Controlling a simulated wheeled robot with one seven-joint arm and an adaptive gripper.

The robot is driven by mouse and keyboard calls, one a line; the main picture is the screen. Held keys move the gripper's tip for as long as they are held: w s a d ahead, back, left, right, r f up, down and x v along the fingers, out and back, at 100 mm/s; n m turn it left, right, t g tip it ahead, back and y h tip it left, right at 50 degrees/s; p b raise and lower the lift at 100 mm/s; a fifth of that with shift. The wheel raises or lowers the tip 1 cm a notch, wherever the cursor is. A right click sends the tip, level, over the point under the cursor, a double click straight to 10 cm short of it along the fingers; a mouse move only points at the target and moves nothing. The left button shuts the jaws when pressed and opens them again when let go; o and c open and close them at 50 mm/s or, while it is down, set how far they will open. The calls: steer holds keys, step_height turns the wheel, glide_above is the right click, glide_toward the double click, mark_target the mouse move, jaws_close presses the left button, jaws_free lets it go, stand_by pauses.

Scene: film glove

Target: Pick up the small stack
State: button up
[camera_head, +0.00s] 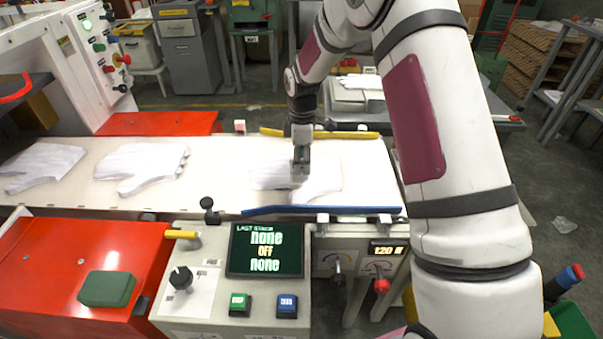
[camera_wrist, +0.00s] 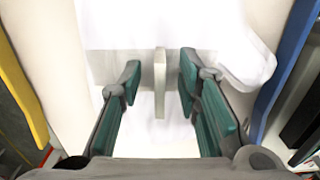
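A small stack of white gloves (camera_head: 320,185) lies flat on the right part of the pale belt, below my gripper (camera_head: 301,172). In the wrist view the white glove (camera_wrist: 245,65) spreads under my gripper (camera_wrist: 159,66), with its thumb part out to the right. My two teal-padded fingers are apart. A narrow cream upright piece (camera_wrist: 160,85) stands between them, with a gap on each side. I cannot tell whether the fingertips touch the gloves. How many gloves are in the stack is not clear.
Two more white glove shapes lie to the left, one mid-belt (camera_head: 150,165) and one farther left (camera_head: 42,165). A blue rail (camera_head: 320,209) edges the belt's near side, a yellow rail (camera_head: 345,134) its far side. A control panel with a screen (camera_head: 266,250) stands in front.

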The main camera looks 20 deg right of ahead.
steer(key=shift+f, duration=0.2)
jaws_close()
steer(key=shift+r, duration=0.15)
